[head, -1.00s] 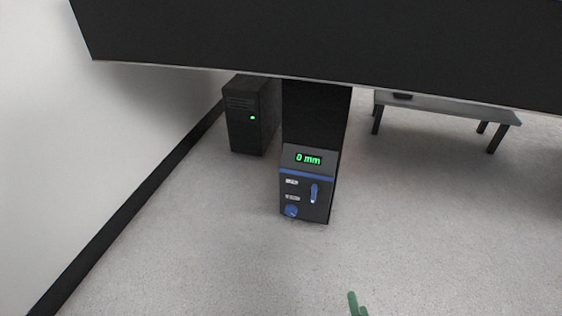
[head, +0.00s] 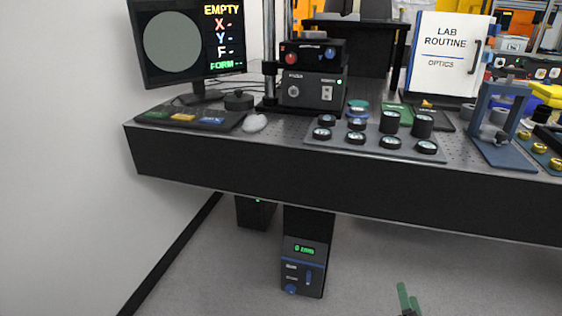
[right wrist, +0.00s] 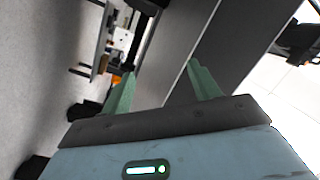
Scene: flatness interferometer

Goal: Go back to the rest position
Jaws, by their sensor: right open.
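My right gripper (head: 408,302) shows at the bottom edge of the head view, right of the middle, as green fingertips low in front of the table. In the right wrist view its two green fingers (right wrist: 160,82) stand well apart with nothing between them, so it is open and empty. My left gripper is in neither view.
The optical table (head: 330,180) crosses the head view; its front edge is an obstacle above my right gripper. It bears a monitor (head: 190,45) reading EMPTY, a tray of lenses (head: 375,141) and a blue stand (head: 498,150). A control pedestal (head: 304,265) reads 0 mm. The floor in front is clear.

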